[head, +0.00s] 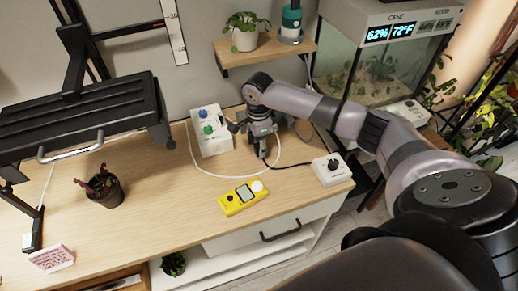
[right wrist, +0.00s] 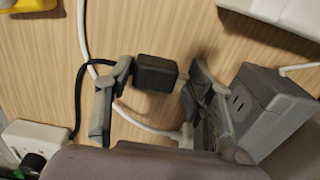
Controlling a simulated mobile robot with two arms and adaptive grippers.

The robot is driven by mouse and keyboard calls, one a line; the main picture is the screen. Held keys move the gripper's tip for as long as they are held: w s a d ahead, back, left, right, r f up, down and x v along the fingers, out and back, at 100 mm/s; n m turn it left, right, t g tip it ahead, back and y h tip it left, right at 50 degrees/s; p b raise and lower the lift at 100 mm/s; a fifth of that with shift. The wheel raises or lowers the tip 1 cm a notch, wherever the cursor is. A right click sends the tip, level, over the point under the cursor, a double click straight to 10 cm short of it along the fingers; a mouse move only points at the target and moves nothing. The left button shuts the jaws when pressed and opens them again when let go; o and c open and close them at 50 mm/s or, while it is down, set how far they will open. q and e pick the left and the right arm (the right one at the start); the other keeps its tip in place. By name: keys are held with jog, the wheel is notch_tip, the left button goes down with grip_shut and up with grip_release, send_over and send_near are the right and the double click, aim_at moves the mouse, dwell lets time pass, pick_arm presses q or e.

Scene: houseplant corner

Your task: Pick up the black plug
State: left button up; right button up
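The black plug (right wrist: 156,72) is a small dark block in the right wrist view, with its prongs toward the right finger. My right gripper (right wrist: 160,70) has one finger on each side of it. The left-hand finger is close to the plug, and a gap shows on the prong side. I cannot tell whether either finger touches it. In the head view my right gripper (head: 261,138) points down at the wooden table and hides most of the plug. A black cord (head: 288,165) runs to a white box with a black knob (head: 330,170). My left gripper is not in view.
A grey socket block (right wrist: 262,108) stands beside the right finger. A white box with green and blue knobs (head: 210,132) stands left of the gripper. A yellow meter (head: 240,198) lies in front. A white cable (head: 200,168) loops around. A potted plant (head: 104,188) stands left.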

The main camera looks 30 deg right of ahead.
jog(key=c, duration=1)
jog(key=shift+r, duration=0.15)
